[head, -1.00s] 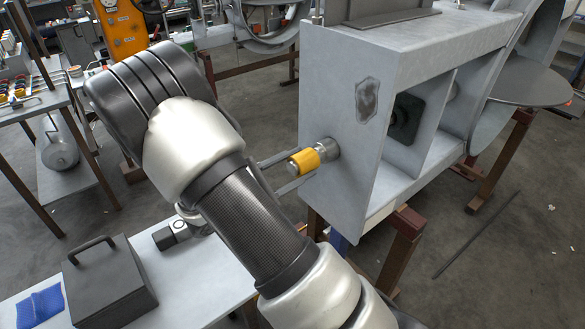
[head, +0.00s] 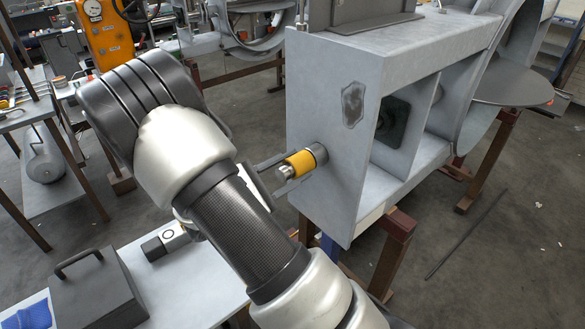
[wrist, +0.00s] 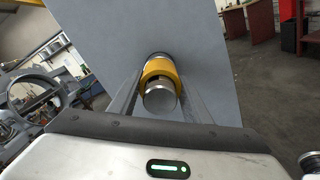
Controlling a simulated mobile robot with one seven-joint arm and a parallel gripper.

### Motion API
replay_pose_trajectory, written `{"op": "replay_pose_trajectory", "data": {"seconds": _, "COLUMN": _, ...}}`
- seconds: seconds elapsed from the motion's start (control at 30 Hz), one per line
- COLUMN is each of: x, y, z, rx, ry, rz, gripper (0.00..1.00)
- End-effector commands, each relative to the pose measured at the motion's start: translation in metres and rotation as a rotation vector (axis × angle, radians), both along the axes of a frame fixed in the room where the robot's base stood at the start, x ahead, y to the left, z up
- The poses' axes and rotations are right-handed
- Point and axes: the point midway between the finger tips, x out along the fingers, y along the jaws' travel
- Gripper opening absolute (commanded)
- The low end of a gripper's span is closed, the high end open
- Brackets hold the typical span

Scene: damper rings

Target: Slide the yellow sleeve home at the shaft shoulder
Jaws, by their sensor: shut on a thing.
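The yellow sleeve (head: 299,164) sits around the steel shaft (head: 286,172) that sticks out of the grey housing's side face. The sleeve's far end lies close to the wider shoulder (head: 319,153) at the housing; I cannot tell whether they touch. In the wrist view the sleeve (wrist: 161,70) circles the shaft, whose round end (wrist: 160,98) faces me. My gripper (wrist: 154,84) has one long finger on each side of the sleeve and is shut on it. In the head view my arm hides much of the gripper (head: 291,166).
The grey housing (head: 330,190) stands on brown and blue supports. A bench (head: 190,285) at lower left holds a dark box with a handle (head: 95,290), a blue item (head: 25,313) and a small metal part (head: 165,241). Open floor lies to the right.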

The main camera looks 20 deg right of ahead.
Motion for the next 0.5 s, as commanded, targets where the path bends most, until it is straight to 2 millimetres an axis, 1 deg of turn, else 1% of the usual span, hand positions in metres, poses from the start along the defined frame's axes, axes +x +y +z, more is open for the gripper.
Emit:
{"op": "replay_pose_trajectory", "data": {"seconds": 0.47, "x": 0.0014, "y": -0.0045, "z": 0.0002, "rx": -0.001, "ry": 0.0, "rz": -0.001, "gripper": 0.22}}
{"op": "replay_pose_trajectory", "data": {"seconds": 0.5, "x": 0.0014, "y": -0.0043, "z": 0.0003, "rx": -0.001, "ry": 0.0, "rz": -0.001, "gripper": 0.51}}
